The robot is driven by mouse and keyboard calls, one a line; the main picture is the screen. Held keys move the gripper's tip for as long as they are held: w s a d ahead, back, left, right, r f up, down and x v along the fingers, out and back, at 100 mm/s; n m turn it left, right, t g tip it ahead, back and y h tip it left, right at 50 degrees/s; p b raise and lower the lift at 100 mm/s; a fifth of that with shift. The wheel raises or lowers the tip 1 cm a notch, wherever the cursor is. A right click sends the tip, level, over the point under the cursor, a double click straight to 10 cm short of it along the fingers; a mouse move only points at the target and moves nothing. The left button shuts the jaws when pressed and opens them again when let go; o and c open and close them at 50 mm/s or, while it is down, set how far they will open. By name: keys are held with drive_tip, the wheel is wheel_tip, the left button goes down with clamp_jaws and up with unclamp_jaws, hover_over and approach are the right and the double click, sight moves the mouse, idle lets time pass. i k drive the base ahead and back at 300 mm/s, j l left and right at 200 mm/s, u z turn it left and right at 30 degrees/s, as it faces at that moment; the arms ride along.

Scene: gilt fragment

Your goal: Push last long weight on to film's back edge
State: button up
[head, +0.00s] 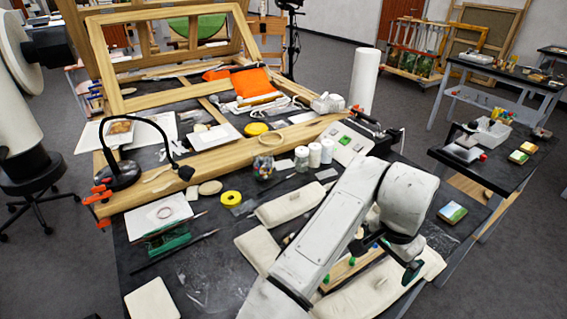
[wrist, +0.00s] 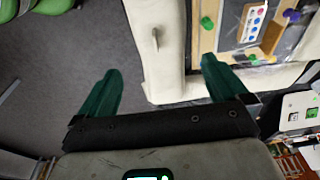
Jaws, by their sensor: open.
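My gripper (wrist: 162,66) is open, its two dark green fingers spread wide with nothing held between them. In the wrist view a long cream weight (wrist: 157,25) with a small tab lies beyond the fingers, beside a wooden-edged panel (wrist: 226,28) with coloured pegs. Another cream weight (wrist: 185,88) lies crosswise near the right finger. In the head view cream weights lie around the panel: one behind it (head: 290,206), one at its left (head: 257,247) and one in front (head: 365,296). My arm hides much of the panel. Clear film is hard to make out; its back edge cannot be told.
A separate cream pad (head: 151,300) lies at the table's front left. Jars (head: 301,158), yellow tape (head: 231,197) and a black lamp (head: 122,174) stand behind. A side table (head: 500,165) is at the right, with grey floor between.

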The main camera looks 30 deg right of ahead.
sight(274, 214)
drive_tip(key=i, duration=1.2)
